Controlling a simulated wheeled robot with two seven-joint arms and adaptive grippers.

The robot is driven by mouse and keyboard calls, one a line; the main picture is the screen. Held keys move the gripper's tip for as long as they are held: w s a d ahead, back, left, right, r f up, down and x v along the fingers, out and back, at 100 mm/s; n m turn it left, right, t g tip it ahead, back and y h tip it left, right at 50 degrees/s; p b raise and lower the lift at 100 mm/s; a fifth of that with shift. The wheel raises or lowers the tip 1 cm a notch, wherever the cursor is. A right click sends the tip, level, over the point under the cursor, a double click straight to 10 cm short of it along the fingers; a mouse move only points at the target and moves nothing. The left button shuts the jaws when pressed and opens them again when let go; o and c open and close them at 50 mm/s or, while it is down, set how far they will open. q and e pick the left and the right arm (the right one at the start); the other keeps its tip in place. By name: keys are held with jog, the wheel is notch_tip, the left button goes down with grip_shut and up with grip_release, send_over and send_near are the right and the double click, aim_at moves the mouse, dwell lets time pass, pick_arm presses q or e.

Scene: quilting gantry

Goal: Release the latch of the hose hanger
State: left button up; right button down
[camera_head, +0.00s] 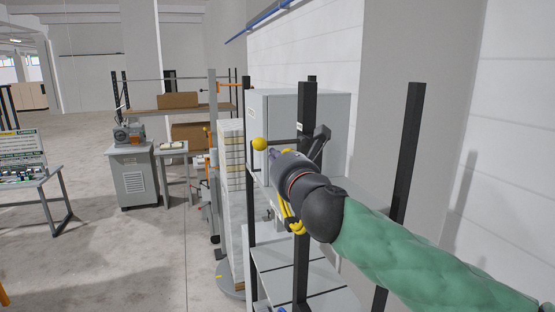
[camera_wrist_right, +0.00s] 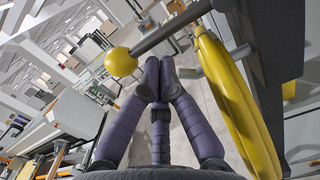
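The latch lever is a dark bar ending in a yellow ball knob (camera_head: 259,143); in the head view it runs right from the knob to a black post. The knob (camera_wrist_right: 122,62) also shows in the right wrist view, left of my fingertips. My right gripper (camera_head: 272,153) is just right of and below the knob in the head view. In the right wrist view its purple-grey fingers (camera_wrist_right: 160,67) come together at the tips with nothing between them. A yellow hose (camera_wrist_right: 236,100) hangs to the right of them. In the head view my arm partly hides the hose (camera_head: 292,220). My left gripper is out of view.
Black upright posts (camera_head: 403,150) stand beside and behind my right arm. A grey cabinet (camera_head: 270,105) is behind the lever, and a shelf (camera_head: 285,257) lies below. A grey machine cabinet (camera_head: 133,178) stands farther left. The floor at left (camera_head: 130,255) is open.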

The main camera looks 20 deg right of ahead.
jog(key=shift+r+m, duration=0.25)
jog(key=shift+m, duration=0.15)
notch_tip(320, 180, up, 7)
jog(key=d+m+h+b, duration=0.1)
jog(key=m, duration=1.1)
jog(key=shift+d, duration=0.35)
jog(key=shift+s, duration=0.1)
dwell(0.5)
